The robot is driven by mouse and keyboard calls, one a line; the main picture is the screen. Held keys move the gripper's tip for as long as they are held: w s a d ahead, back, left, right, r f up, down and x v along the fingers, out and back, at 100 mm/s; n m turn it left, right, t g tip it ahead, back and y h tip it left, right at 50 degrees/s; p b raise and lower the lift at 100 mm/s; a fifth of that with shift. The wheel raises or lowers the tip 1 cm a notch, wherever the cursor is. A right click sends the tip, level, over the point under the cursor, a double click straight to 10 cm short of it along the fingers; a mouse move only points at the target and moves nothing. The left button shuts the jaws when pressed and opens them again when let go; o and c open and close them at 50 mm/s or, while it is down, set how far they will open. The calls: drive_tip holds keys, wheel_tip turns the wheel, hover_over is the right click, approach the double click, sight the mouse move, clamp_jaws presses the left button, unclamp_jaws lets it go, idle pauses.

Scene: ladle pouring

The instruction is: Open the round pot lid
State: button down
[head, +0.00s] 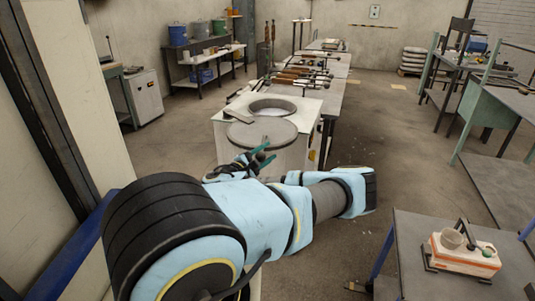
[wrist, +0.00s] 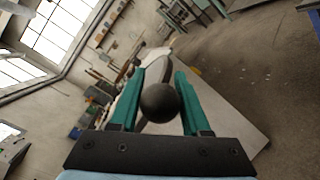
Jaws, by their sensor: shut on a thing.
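The round pot lid (head: 261,133) is a flat grey disc on the near side of the white pot housing (head: 232,139). Behind it, the round pot opening (head: 273,106) shows uncovered, with a pale inside and a dark rim. My gripper (head: 268,154) is low at the near edge of the lid, its teal fingers pointing right in the head view. In the wrist view, a dark ball knob (wrist: 160,103) sits between the two teal fingers, and my gripper (wrist: 160,80) is shut on it. The join between knob and lid is hidden.
A long table (head: 323,97) with several ladle-like tools runs behind the housing. At the lower right, a grey table (head: 412,237) holds an orange-and-white block (head: 463,254) with a small cup. The floor (head: 383,150) to the right of the housing is open.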

drive_tip(key=shift+c, duration=1.9)
unclamp_jaws()
wheel_tip(320, 180, up, 10)
drive_tip(key=b, duration=0.1)
